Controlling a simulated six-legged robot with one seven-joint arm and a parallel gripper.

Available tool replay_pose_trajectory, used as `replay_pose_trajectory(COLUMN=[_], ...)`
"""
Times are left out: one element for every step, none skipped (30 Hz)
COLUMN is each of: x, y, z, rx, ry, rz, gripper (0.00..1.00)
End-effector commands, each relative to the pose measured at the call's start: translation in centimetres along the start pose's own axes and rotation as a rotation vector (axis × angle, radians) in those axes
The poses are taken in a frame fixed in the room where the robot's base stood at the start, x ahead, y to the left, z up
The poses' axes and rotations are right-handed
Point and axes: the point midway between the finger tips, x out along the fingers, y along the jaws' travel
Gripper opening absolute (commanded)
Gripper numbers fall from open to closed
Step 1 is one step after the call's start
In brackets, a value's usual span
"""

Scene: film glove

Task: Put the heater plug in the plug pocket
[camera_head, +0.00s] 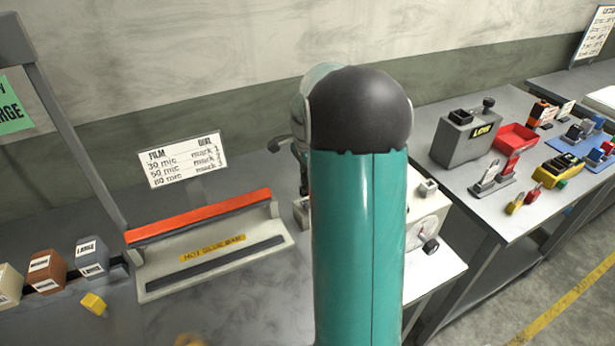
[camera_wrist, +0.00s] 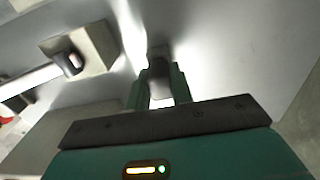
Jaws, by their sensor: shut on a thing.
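My gripper (camera_wrist: 160,82) shows in the wrist view with its two green fingers shut on a small dark grey piece, which looks like the heater plug (camera_wrist: 159,68). The piece sits between the fingertips over a pale grey surface; I cannot tell whether it touches that surface. In the head view my green arm hides the gripper and the plug. I cannot make out the plug pocket for certain. A small beige block (camera_head: 301,212) shows just left of my arm.
A sealing bar with a red top (camera_head: 200,216) lies left of my arm, with a film and dial card (camera_head: 184,160) behind. A white box with a dial (camera_head: 422,232) stands right of my arm. A side table holds a grey tester (camera_head: 466,135) and a red tray (camera_head: 516,138).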

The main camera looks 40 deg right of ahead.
Motion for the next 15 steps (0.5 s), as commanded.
replay_pose_trajectory(x=[0.05,0.12,0.24,0.33,0.31,0.29,0.29,0.29,0.29,0.28,0.28,0.28,0.28,0.28,0.26], y=[0.0,0.0,0.01,0.01,0.01,0.01,0.01,0.01,0.01,0.01,0.01,0.01,0.01,0.01,0.01], z=[0.01,0.01,0.02,0.01,0.01,0.0,0.0,0.0,0.0,0.0,0.0,0.0,0.0,0.0,0.0], rx=[0.0,0.0,0.0,0.0,0.0,0.0,0.0,0.0,0.0,0.0,0.0,0.0,0.0,0.0,0.0], ry=[0.0,0.0,0.0,0.0,0.0,0.0,0.0,0.0,0.0,0.0,0.0,0.0,0.0,0.0,0.0], rz=[0.0,0.0,0.001,0.001,0.001,0.0,0.0,0.0,0.0,0.0,0.0,0.0,0.0,0.0,0.0], gripper=[0.0,0.0,0.0,0.0,0.26,0.34,0.4,0.44,0.44,0.44,0.44,0.44,0.44,0.44,0.44])
